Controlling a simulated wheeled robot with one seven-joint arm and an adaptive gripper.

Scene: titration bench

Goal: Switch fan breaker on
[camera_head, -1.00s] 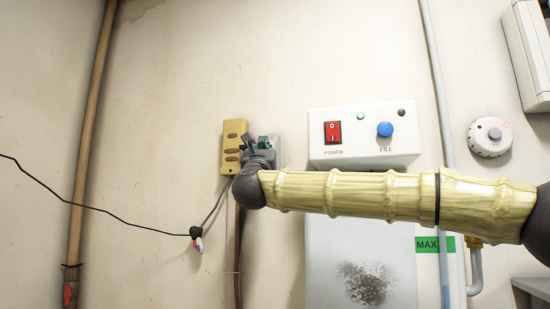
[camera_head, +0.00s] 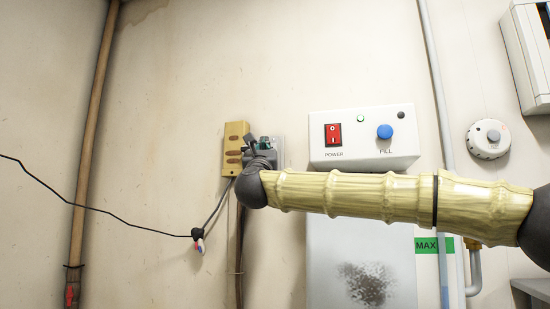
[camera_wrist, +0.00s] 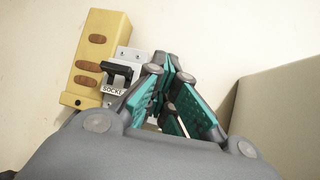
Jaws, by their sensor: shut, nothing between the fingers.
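A small grey breaker panel (camera_wrist: 130,57) is fixed to the wall beside a yellow block. It bears a black toggle (camera_wrist: 118,70) above a label that reads "SOCKE", the rest cut off by my gripper. No fan label shows; the part of the panel right of the black toggle is hidden behind my fingers. My gripper (camera_wrist: 168,66), with teal finger pads, is shut and empty, its tips at the panel's right part. I cannot tell whether they touch it. In the head view my gripper (camera_head: 258,146) covers most of the panel.
The yellow block (camera_head: 235,148) with brown slots adjoins the panel on the left. A white box (camera_head: 357,117) with a red power switch (camera_head: 333,134) and a blue fill button (camera_head: 385,131) is to the right. A thin black cable (camera_head: 120,217) crosses at left. A pale box (camera_wrist: 275,110) stands right of my gripper.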

